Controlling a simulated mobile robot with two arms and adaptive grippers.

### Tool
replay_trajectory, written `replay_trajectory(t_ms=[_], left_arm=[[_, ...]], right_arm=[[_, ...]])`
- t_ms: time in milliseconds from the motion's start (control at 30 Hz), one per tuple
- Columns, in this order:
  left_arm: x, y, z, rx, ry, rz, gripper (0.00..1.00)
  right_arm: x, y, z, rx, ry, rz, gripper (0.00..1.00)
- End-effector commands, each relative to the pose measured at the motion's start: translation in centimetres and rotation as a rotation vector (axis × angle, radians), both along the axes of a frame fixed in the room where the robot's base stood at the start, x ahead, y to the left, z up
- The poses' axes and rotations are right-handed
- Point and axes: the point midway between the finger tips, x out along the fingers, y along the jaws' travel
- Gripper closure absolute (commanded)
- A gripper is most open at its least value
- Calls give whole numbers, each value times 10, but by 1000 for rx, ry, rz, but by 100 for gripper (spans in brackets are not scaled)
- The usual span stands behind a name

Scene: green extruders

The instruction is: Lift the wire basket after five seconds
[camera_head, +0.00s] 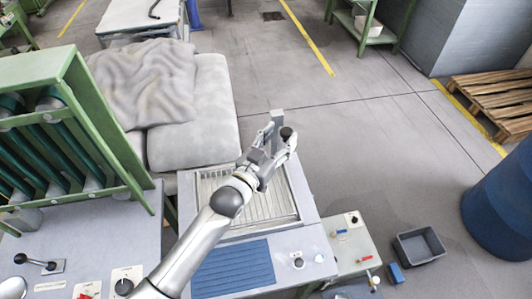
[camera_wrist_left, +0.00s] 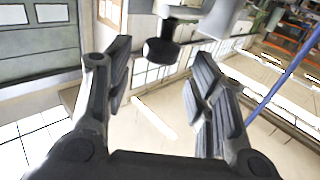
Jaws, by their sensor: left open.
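The wire basket (camera_head: 274,206) seems to be the ribbed wire grid set in a pale rectangular frame below centre in the head view; my left arm covers part of it. My left gripper (camera_head: 275,148) is over the frame's far edge, beside a black knob (camera_head: 287,133) and a grey upright post (camera_head: 277,117). In the left wrist view a black knob (camera_wrist_left: 160,51) shows between the open fingertips (camera_wrist_left: 162,62), apart from both fingers. Whether this knob belongs to the basket cannot be told. My right gripper is not in view.
A blue ribbed mat (camera_head: 233,270) lies on the near counter. A green rack (camera_head: 62,125) stands left. A grey cushioned block with a cloth (camera_head: 145,85) is beyond. A grey bin (camera_head: 419,246) and blue barrel (camera_head: 503,205) stand right. The floor centre right is clear.

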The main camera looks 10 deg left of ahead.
Motion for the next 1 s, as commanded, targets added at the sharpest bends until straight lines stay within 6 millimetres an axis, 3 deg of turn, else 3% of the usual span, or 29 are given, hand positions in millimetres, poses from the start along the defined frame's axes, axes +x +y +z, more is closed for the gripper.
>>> replay_trajectory(t_ms=[200,400,1000], left_arm=[[-41,21,-1,1,2,0,49],[-63,32,0,0,0,0,49],[-70,35,1,-1,-2,0,49]], right_arm=[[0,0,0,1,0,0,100],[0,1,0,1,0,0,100],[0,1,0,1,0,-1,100]])
